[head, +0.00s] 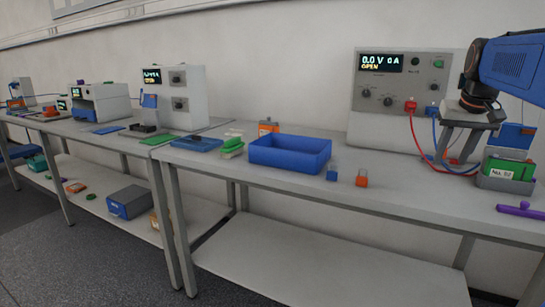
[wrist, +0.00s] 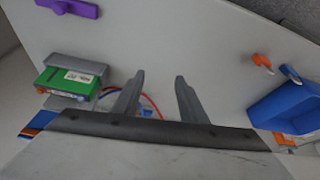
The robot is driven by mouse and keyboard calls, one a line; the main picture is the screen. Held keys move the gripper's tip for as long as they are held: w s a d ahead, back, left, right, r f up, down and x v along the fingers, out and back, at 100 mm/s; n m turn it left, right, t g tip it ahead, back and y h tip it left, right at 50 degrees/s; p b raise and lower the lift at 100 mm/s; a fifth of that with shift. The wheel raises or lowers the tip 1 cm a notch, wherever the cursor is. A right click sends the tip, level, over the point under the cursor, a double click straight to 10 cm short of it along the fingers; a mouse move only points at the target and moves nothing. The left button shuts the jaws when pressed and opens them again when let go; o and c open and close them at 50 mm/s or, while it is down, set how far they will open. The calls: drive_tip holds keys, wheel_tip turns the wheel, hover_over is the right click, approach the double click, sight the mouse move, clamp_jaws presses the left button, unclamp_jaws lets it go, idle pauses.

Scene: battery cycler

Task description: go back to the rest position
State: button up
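My gripper (head: 457,152) hangs in front of the right-hand cycler (head: 400,90), above the bench top (head: 400,193). In the wrist view my gripper (wrist: 157,82) shows two grey fingers spread apart, with nothing between them. A green battery (head: 509,170) labelled "No. 02" sits in a grey holder (head: 502,184) to the right of the fingers in the head view. It also shows in the wrist view (wrist: 68,82), left of the fingers. The cycler display reads 0.0 V, 0 A, OPEN.
Red and blue leads (head: 413,128) run from the cycler behind my gripper. A purple tool (head: 521,210) lies near the front edge. A blue bin (head: 289,151), a small blue clip (head: 332,174) and an orange clip (head: 361,179) stand left. Bare bench lies between clips and holder.

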drive_tip(key=s+a+f+n, duration=0.1)
drive_tip(key=s+a+f, duration=0.4)
drive_tip(key=a, duration=0.3)
drive_tip(key=s+a+f+n, duration=0.1)
drive_tip(key=s+a+f, duration=0.4)
drive_tip(key=a, duration=0.2)
drive_tip(key=s+a+f+n+y, duration=0.1)
drive_tip(key=s+a+f+n, duration=0.1)
drive_tip(key=s+a+f, duration=0.7)
drive_tip(key=s+f, duration=0.3)
drive_tip(key=f, duration=0.3)
drive_tip(key=shift+s+a+n+t+y, duration=0.2)
drive_tip(key=shift+s+n+t+y, duration=0.1)
drive_tip(key=shift+s+y, duration=0.1)
